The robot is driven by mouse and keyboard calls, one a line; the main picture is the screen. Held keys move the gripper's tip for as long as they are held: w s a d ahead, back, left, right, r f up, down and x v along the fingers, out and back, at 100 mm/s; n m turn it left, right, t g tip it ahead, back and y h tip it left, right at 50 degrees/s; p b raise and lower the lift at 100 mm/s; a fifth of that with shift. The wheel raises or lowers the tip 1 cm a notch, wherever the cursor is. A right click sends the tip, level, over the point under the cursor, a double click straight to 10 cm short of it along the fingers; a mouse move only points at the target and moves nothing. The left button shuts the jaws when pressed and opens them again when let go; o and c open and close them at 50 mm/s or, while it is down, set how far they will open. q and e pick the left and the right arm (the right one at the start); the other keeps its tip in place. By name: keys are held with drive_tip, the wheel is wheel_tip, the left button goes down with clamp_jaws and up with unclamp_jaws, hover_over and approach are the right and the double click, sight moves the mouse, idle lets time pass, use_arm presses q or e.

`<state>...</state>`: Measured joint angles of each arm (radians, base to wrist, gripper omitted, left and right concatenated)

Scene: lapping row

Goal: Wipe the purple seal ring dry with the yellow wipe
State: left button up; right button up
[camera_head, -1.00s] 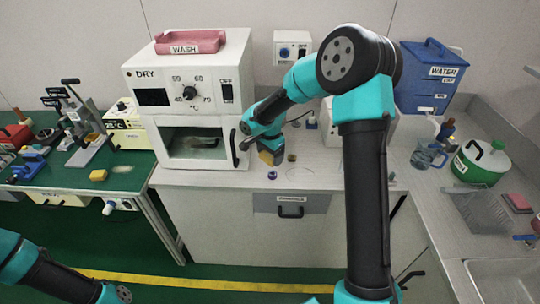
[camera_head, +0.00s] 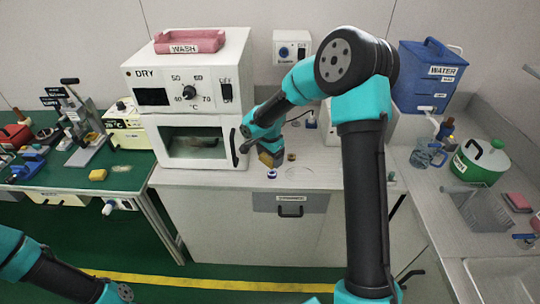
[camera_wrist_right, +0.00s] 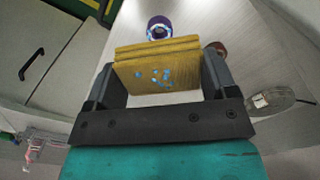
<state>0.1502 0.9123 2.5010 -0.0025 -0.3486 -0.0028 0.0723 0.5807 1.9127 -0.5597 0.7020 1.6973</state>
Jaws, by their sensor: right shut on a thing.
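The purple seal ring (camera_head: 272,175) lies on the grey counter in front of the drying oven. In the right wrist view the ring (camera_wrist_right: 158,24) is purple with pale blue-white patches, just beyond the wipe. My right gripper (camera_head: 266,150) is shut on the yellow wipe (camera_wrist_right: 158,68), a folded pad spanning between its fingers (camera_wrist_right: 160,85). Light-blue spots show on the wipe's face. In the head view the wipe (camera_head: 267,159) is just above and left of the ring; they look apart. My left gripper is out of view.
The white oven (camera_head: 190,60) stands left of my right gripper, its window showing a dark interior. A brown ring (camera_head: 291,157) lies behind the purple one. The counter right of the ring is clear.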

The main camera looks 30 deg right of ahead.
sight(270, 174)
drive_tip(key=shift+f, duration=3.3)
drive_tip(key=shift+d+r, duration=0.1)
drive_tip(key=shift+d, duration=0.2)
drive_tip(key=shift+d+f, duration=0.25)
drive_tip(key=shift+d, duration=0.4)
drive_tip(key=shift+a+r, duration=0.1)
drive_tip(key=shift+a, duration=0.8)
drive_tip(key=shift+d, duration=0.9)
drive_tip(key=shift+a, duration=0.95)
drive_tip(key=shift+r, duration=3.95)
